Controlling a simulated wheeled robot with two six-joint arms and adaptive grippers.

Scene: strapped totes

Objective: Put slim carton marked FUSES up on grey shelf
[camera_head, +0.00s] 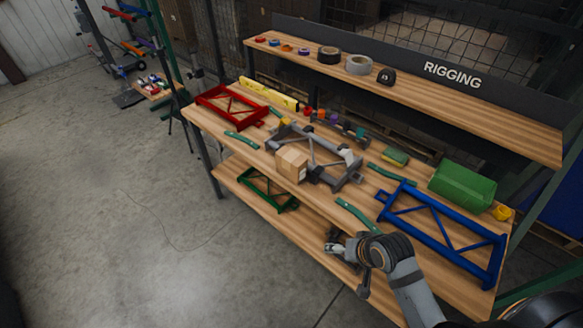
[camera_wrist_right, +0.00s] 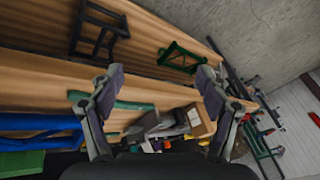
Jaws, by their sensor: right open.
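A light brown carton (camera_head: 291,163) sits on or against the near side of a grey frame (camera_head: 325,160) on the bench top. It also shows in the right wrist view (camera_wrist_right: 197,120). No FUSES marking can be read on it, and no grey shelf can be made out for sure. My right gripper (camera_head: 348,266) is open and empty at the bench's front edge, right of and nearer than the carton. Its two spread fingers show in the right wrist view (camera_wrist_right: 160,83). My left gripper is not in view.
A red frame (camera_head: 232,107) and a blue frame (camera_head: 445,231) flank the grey one. A green frame (camera_head: 267,191) lies on the lower shelf. A raised wooden shelf (camera_head: 440,100) holds tape rolls.

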